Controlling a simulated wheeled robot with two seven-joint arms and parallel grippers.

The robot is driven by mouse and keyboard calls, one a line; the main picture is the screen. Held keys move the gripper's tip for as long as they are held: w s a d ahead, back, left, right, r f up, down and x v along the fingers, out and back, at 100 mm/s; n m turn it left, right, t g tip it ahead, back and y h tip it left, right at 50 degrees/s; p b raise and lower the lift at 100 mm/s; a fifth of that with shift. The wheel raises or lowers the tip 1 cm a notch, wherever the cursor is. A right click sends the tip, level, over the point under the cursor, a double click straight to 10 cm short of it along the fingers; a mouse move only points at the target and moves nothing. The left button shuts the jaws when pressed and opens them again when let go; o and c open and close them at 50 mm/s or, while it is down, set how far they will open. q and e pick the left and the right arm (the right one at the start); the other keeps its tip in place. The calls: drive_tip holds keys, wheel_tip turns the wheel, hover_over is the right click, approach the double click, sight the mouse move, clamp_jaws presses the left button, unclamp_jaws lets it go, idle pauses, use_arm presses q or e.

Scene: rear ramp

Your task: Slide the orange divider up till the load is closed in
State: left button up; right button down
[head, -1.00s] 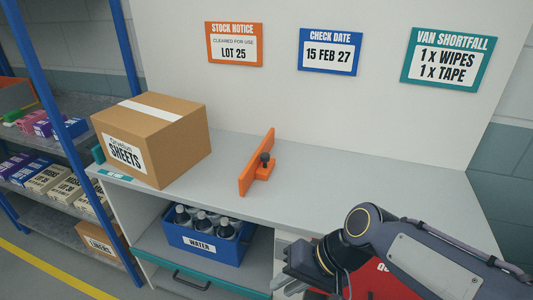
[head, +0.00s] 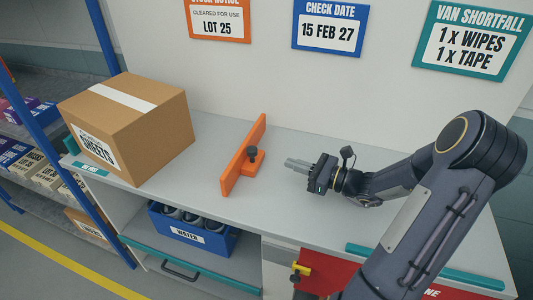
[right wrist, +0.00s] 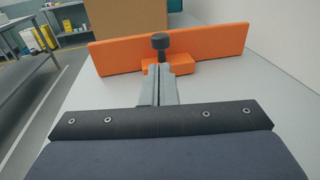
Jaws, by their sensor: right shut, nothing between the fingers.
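The orange divider (head: 240,160) stands upright across the grey worktop, with a dark knob on its orange foot. It also shows in the right wrist view (right wrist: 215,46), straight ahead of the fingers. The load, a cardboard box marked SHEETS (head: 150,140), sits on the worktop left of the divider, with bare worktop between them. My right gripper (head: 290,162) is shut and empty above the worktop, right of the divider. In the right wrist view its fingers (right wrist: 157,80) point at the knob; a gap shows in the head view. My left gripper is not in view.
A blue WATER crate (head: 190,232) of bottles stands on the shelf below the worktop (head: 300,205). A teal strip (head: 425,266) runs along the worktop's front right edge. The wall with signs stands behind. A stocked rack (head: 40,150) is at the left.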

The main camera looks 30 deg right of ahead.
drive_tip(key=p+x, duration=0.1)
drive_tip(key=x, duration=0.8)
drive_tip(key=shift+a, duration=0.1)
drive_tip(key=a+b+x, duration=0.1)
drive_tip(key=b+x, duration=0.1)
drive_tip(key=x, duration=0.4)
drive_tip(key=s+a+b+x, duration=0.1)
drive_tip(key=b+x, duration=0.2)
drive_tip(key=x, duration=0.4)
drive_tip(key=a+r+b+x, duration=0.1)
drive_tip(key=b+x, duration=0.2)
drive_tip(key=x, duration=0.4)
drive_tip(key=shift+s+f, duration=0.1)
drive_tip(key=shift+s, duration=0.25)
drive_tip(key=shift+w+a, duration=0.15)
drive_tip(key=shift+w, duration=0.15)
drive_tip(key=shift+s, duration=0.1)
